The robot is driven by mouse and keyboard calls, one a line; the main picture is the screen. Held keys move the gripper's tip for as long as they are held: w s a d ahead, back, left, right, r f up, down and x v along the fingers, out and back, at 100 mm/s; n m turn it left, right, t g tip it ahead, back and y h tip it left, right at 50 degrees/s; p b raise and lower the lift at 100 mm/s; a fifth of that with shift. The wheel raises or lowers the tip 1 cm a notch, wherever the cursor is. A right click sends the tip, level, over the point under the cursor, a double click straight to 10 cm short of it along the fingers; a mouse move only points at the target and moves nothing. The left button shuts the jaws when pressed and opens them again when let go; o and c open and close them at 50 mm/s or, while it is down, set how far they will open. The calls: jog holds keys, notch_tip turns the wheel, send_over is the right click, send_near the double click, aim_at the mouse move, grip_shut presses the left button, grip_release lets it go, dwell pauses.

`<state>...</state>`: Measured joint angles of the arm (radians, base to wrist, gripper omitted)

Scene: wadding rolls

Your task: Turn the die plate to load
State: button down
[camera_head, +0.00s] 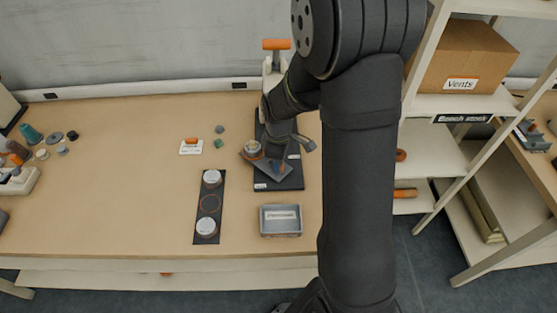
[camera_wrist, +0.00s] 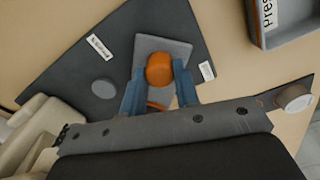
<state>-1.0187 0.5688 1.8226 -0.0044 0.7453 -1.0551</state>
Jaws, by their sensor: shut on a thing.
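The die plate is a flat grey plate (camera_wrist: 148,48) with an orange knob (camera_wrist: 159,70). It sits turned at an angle to the dark base board (camera_wrist: 60,72) in the wrist view. In the head view the plate (camera_head: 256,166) lies at the foot of the hand press, whose orange handle (camera_head: 276,44) shows behind my arm. My gripper (camera_wrist: 160,75) has its blue-grey fingers on both sides of the orange knob and is shut on it; it also shows in the head view (camera_head: 279,166). My arm hides part of the press.
A grey labelled tray (camera_head: 281,220) stands in front of the base board. A dark strip (camera_head: 209,190) left of it carries two white-topped round pieces and one empty ring. Small pieces and a white card (camera_head: 191,147) lie further left. A shelf (camera_head: 440,105) stands at right.

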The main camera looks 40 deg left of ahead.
jog(key=shift+n, duration=4.4)
jog(key=c, duration=1.1)
grip_release()
jog(key=shift+r, duration=0.1)
notch_tip(320, 180, up, 17)
jog(key=shift+r, duration=0.15)
